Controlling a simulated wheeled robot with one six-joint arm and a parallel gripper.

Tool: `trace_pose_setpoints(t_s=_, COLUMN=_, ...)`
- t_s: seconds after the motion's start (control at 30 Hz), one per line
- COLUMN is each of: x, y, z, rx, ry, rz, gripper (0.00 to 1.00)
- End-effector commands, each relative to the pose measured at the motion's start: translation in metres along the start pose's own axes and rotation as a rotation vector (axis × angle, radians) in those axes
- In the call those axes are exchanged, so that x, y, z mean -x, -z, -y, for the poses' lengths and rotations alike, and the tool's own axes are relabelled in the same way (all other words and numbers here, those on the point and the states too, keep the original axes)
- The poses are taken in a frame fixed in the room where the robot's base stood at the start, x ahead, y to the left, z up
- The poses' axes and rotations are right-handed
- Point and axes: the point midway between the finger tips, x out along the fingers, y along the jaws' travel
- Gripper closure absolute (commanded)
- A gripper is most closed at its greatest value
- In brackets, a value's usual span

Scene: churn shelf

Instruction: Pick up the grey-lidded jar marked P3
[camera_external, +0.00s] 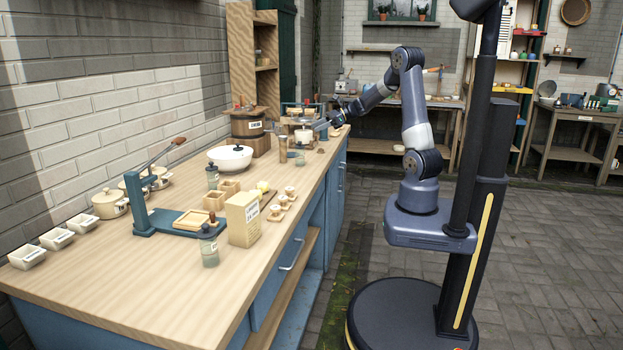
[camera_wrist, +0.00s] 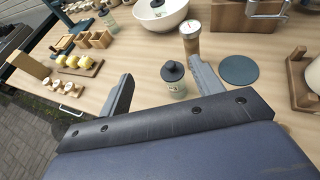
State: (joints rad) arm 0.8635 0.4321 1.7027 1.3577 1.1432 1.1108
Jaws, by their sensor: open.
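A small jar (camera_wrist: 176,87) with a dark grey knobbed lid and a pale label stands upright on the wooden counter in the wrist view. The mark on its label is too small to read surely. My gripper (camera_wrist: 160,65) is open, its two fingers to the left and right of this jar in the picture; I see no contact. In the external view my gripper (camera_external: 322,126) is over the far part of the counter. Other grey-lidded jars stand nearer the camera, one by the bowl (camera_external: 212,178) and one by the cream box (camera_external: 209,250); their marks are unreadable.
A white bowl (camera_wrist: 160,16) is behind. A board with yellow pieces (camera_wrist: 80,65) lies left.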

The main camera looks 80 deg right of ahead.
Motion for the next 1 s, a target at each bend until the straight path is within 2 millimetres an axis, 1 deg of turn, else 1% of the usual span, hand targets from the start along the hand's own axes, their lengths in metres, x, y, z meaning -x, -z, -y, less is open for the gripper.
trace_pose_setpoints(t_s=0.03, x=-0.006, y=0.013, z=0.0, rx=-0.008, ry=-0.002, rz=0.0, gripper=0.38)
trace_pose_setpoints(t_s=0.1, x=-0.012, y=0.028, z=0.001, rx=-0.006, ry=-0.001, rz=0.0, gripper=0.38)
trace_pose_setpoints(t_s=0.23, x=-0.022, y=0.052, z=0.001, rx=-0.006, ry=-0.001, rz=0.0, gripper=0.38)
trace_pose_setpoints(t_s=0.33, x=-0.028, y=0.065, z=0.001, rx=-0.002, ry=0.0, rz=0.001, gripper=0.38)
trace_pose_setpoints(t_s=0.47, x=-0.039, y=0.07, z=0.001, rx=0.002, ry=0.0, rz=0.001, gripper=0.38)
trace_pose_setpoints(t_s=0.6, x=-0.062, y=0.07, z=0.0, rx=0.002, ry=-0.002, rz=0.0, gripper=0.38)
trace_pose_setpoints(t_s=0.7, x=-0.076, y=0.069, z=0.001, rx=0.003, ry=-0.001, rz=0.001, gripper=0.38)
trace_pose_setpoints(t_s=0.93, x=-0.093, y=0.07, z=0.003, rx=0.001, ry=0.0, rz=0.002, gripper=0.38)
trace_pose_setpoints(t_s=1.0, x=-0.102, y=0.07, z=0.004, rx=0.002, ry=0.0, rz=0.001, gripper=0.38)
